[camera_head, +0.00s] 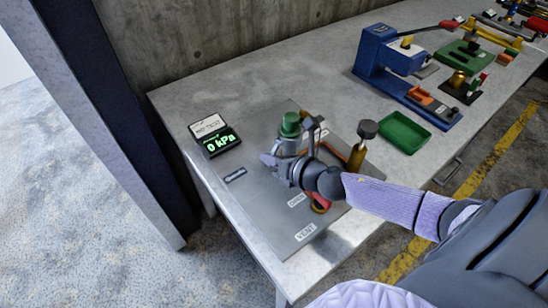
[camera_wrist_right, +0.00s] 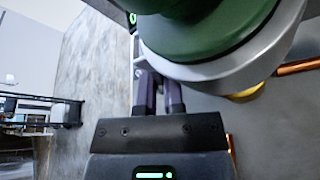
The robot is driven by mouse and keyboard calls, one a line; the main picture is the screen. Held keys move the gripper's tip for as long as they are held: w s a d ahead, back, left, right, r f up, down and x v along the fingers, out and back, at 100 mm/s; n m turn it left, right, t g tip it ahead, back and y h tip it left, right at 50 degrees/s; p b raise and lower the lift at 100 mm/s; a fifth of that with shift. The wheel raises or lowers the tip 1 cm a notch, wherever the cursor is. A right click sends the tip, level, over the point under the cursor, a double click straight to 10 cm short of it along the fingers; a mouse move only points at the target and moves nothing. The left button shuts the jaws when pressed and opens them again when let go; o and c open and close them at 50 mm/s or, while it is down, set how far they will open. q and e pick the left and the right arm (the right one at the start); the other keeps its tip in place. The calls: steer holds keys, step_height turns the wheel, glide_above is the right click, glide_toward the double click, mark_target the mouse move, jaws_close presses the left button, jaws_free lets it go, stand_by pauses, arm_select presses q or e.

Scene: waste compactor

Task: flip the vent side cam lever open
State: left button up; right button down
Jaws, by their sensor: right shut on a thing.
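A coupling with a green top (camera_head: 291,124) and a silver collar stands on the grey plate (camera_head: 262,195). In the right wrist view the green top (camera_wrist_right: 205,35) and pale collar (camera_wrist_right: 285,50) fill the upper right. My right gripper (camera_head: 270,160) is at the near left side of the coupling. Its two dark purple fingers (camera_wrist_right: 159,92) are close together against the collar's lower left edge. They are shut on a thin part that seems to be the cam lever; that part is mostly hidden. A grey lever-like part (camera_head: 312,128) stands at the coupling's right. My left gripper is out of view.
A gauge display (camera_head: 220,142) reads 0 kPa at the back left. A brass post with a dark knob (camera_head: 357,155), a red ring part (camera_head: 319,203) and a VENT label (camera_head: 305,231) are on the plate. A green tray (camera_head: 404,132) and blue press (camera_head: 385,55) stand right.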

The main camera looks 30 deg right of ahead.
steer(key=m, duration=0.1)
steer(key=a+r+m+y, duration=0.1)
steer(key=m+y+b, duration=0.1)
steer(key=m, duration=0.1)
steer(key=shift+a+r+t, duration=0.25)
steer(key=shift+a+t, duration=0.05)
steer(key=m, duration=0.1)
steer(key=r+m+y, duration=0.1)
steer(key=shift+a+r+m+t, duration=0.15)
steer(key=shift+a+m+t, duration=0.15)
steer(key=shift+t, duration=0.1)
steer(key=shift+r+m+t+y, duration=0.25)
steer(key=shift+r+m+y, duration=0.05)
steer(key=shift+m, duration=0.4)
steer(key=shift+r+m+t+y, duration=0.25)
steer(key=shift+r+m+y, duration=0.05)
steer(key=shift+m, duration=0.4)
steer(key=c, duration=1)
jaws_free()
steer(key=p+v, duration=0.1)
steer(key=v, duration=0.9)
